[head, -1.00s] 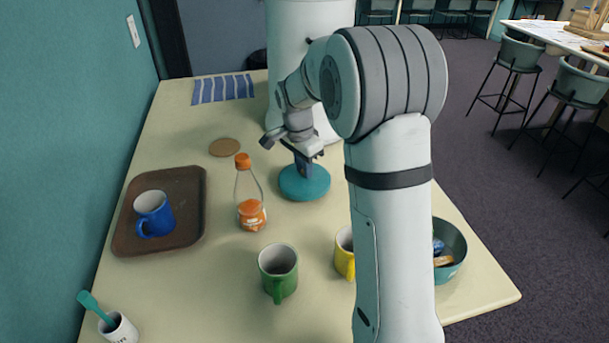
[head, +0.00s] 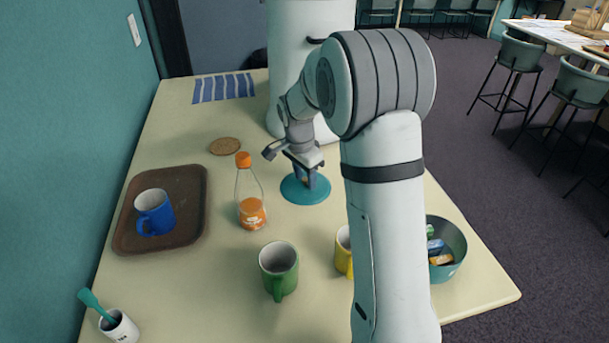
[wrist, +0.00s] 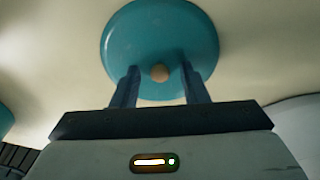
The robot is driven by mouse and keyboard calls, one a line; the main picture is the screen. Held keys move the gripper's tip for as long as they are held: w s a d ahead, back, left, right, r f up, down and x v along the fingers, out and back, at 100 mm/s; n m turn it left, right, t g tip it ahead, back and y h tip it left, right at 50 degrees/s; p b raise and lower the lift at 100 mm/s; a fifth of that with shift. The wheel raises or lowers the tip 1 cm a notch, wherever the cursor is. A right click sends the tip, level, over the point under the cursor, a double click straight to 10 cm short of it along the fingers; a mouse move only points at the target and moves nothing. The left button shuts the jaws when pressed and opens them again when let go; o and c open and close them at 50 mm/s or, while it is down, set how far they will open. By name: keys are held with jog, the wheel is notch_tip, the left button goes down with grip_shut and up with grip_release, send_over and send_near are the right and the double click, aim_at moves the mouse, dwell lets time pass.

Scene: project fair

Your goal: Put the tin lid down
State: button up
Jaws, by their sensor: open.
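The tin lid (head: 293,192) is a round teal disc lying flat on the table, just below my gripper (head: 305,180) in the head view. In the wrist view the lid (wrist: 160,35) shows its small round tan knob (wrist: 160,73). My gripper (wrist: 159,82) is open, with one finger on each side of the knob and a gap on both sides. In the head view the fingers hide the knob and part of the lid.
An orange-capped bottle (head: 250,205) stands left of the lid. A green mug (head: 279,268) and a yellow mug (head: 343,250) are nearer. A tray (head: 190,225) with a blue mug (head: 154,212) is left. A large white cylinder (head: 295,60) stands behind.

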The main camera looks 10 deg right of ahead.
aim_at(301, 186)
notch_tip(301, 186, up, 11)
jog(key=a, duration=0.1)
jog(key=s+d+f+n+t+y, duration=0.1)
jog(key=s+n, duration=1.1)
jog(key=s, duration=1.6)
jog(key=shift+s+f+t, duration=0.2)
jog(key=shift+s+t, duration=0.05)
jog(key=shift+t, duration=0.25)
jog(key=shift+c, duration=0.4)
